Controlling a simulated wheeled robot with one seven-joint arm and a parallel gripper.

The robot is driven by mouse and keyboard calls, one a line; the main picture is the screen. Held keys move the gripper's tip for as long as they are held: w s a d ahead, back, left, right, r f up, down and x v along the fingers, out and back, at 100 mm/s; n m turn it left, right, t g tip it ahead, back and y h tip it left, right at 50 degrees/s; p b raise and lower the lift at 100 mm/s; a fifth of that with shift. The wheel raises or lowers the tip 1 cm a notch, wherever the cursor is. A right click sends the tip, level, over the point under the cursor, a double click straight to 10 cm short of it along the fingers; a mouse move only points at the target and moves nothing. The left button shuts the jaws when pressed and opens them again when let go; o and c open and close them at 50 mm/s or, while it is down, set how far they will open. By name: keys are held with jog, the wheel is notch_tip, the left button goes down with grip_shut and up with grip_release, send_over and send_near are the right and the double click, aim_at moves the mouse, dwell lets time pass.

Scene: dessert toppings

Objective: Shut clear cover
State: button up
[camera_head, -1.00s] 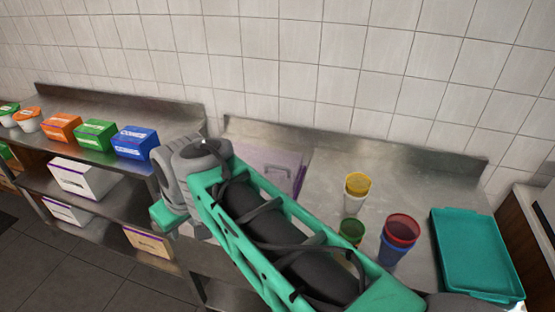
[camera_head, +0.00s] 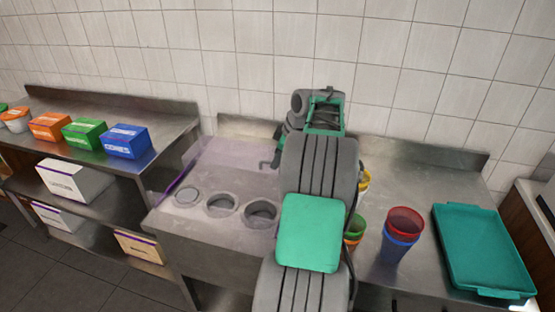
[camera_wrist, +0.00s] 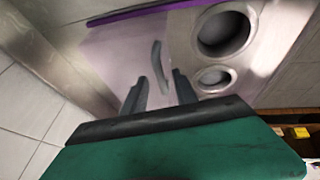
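The clear cover (camera_head: 232,157) is a purple-tinted, see-through sheet with purple edging at the back of the steel topping unit (camera_head: 180,222). It looks raised, with the round wells (camera_head: 221,205) showing uncovered in front; its exact angle is hard to tell. In the wrist view, the cover (camera_wrist: 112,55) spreads ahead of me, with its grey handle (camera_wrist: 157,62) just beyond my fingertips. My gripper (camera_wrist: 161,88) is open, its two dark fingers apart with nothing between them. In the head view my arm hides most of the gripper and the unit's right part.
Stacked cups, red and blue (camera_head: 400,236), stand right of my arm, with green and yellow cups (camera_head: 355,228) partly hidden behind it. A teal tray (camera_head: 484,250) lies at the far right. Colored boxes (camera_head: 84,134) line the left shelf. A tiled wall closes the back.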

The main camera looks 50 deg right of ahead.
jog(key=shift+w+f, duration=0.15)
jog(key=shift+f, duration=0.2)
grip_shut()
dwell(1.2)
